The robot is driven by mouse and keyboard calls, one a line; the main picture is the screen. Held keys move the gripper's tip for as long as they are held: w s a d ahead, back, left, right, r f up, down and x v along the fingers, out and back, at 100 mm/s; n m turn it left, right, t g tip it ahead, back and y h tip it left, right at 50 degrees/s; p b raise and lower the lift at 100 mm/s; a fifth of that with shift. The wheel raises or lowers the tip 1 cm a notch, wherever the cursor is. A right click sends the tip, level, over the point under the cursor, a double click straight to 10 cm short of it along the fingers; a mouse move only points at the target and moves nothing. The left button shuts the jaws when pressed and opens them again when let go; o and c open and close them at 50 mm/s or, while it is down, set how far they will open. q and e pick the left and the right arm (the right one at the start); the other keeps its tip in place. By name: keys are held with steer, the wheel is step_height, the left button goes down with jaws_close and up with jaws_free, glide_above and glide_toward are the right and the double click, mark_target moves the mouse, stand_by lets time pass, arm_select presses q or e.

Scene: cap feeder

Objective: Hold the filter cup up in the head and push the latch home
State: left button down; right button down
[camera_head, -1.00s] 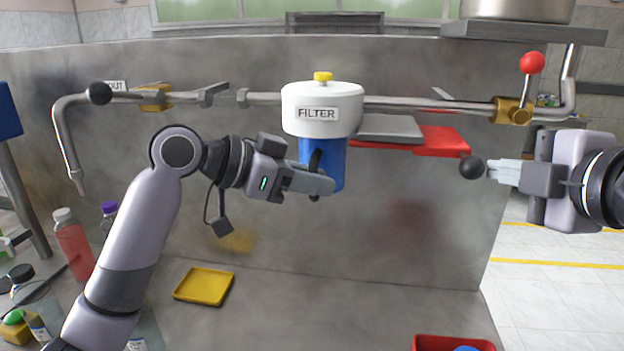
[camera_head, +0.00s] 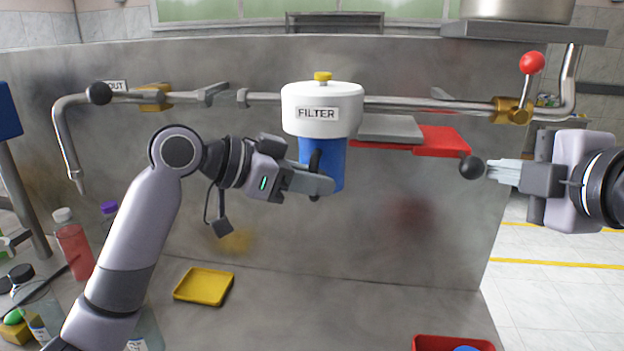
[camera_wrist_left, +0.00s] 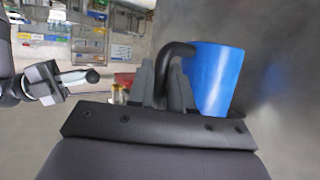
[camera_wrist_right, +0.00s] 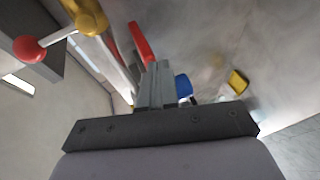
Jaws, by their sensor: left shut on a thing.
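The blue filter cup (camera_head: 326,165) sits upright beneath the white filter head (camera_head: 322,112), its upper part apparently inside the head. My left gripper (camera_head: 320,184) is shut on the cup's black handle, which shows between the fingers in the left wrist view (camera_wrist_left: 168,70). The latch is a red bar (camera_head: 440,140) ending in a black ball knob (camera_head: 471,167), to the right of the head. My right gripper (camera_head: 492,170) is shut, its fingertips just right of the knob. I cannot tell whether they touch it. The right wrist view also shows the cup (camera_wrist_right: 183,87) beyond the fingers.
A steel pipe (camera_head: 420,104) runs along the wall through the head, with a red-knobbed brass valve (camera_head: 513,110) on the right. A grey plate (camera_head: 390,129) adjoins the latch. A yellow tray (camera_head: 204,286) and a red bin (camera_head: 452,342) sit below. Bottles (camera_head: 72,243) stand left.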

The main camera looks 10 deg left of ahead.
arm_select(q)
steer(key=shift+r, duration=0.35)
arm_select(e)
steer(key=shift+a, duration=0.1)
stand_by(0.3)
steer(key=shift+a, duration=2.7)
glide_toward(463, 168)
steer(key=a+f, duration=0.1)
steer(key=s+a+f, duration=0.1)
steer(key=a, duration=0.1)
steer(key=shift+a+f, duration=0.25)
steer(key=shift+a, duration=0.05)
arm_select(q)
steer(key=c, duration=0.9)
jaws_free()
steer(key=shift+f, duration=0.1)
steer(key=shift+c, duration=0.2)
